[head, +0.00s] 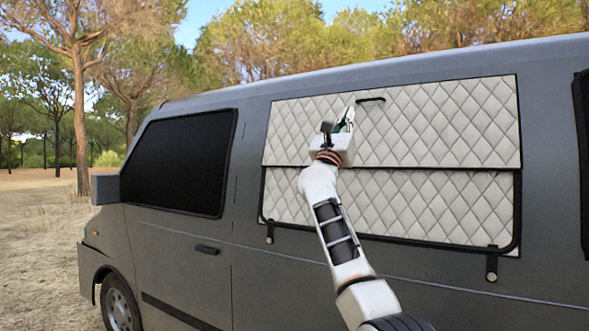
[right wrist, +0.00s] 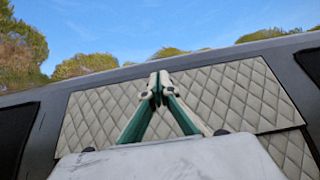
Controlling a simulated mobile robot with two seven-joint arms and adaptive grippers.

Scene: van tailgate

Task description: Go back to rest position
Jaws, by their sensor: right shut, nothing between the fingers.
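My right arm reaches up across the side of a grey van (head: 190,255). My right gripper (head: 347,112) is in front of the upper quilted panel (head: 450,115), just left of a short black handle (head: 371,99) on that panel. In the right wrist view the fingertips (right wrist: 159,80) of my right gripper meet, with nothing between them. The quilted panel (right wrist: 215,95) lies behind them in that view. I cannot tell whether the fingers touch the panel. My left gripper is not in view.
A lower quilted panel (head: 420,205) lies below the upper one, with black straps (head: 491,262) at its bottom edge. The van has a dark front window (head: 180,160) and a side mirror (head: 105,189). Dry open ground (head: 40,240) and trees lie to the left.

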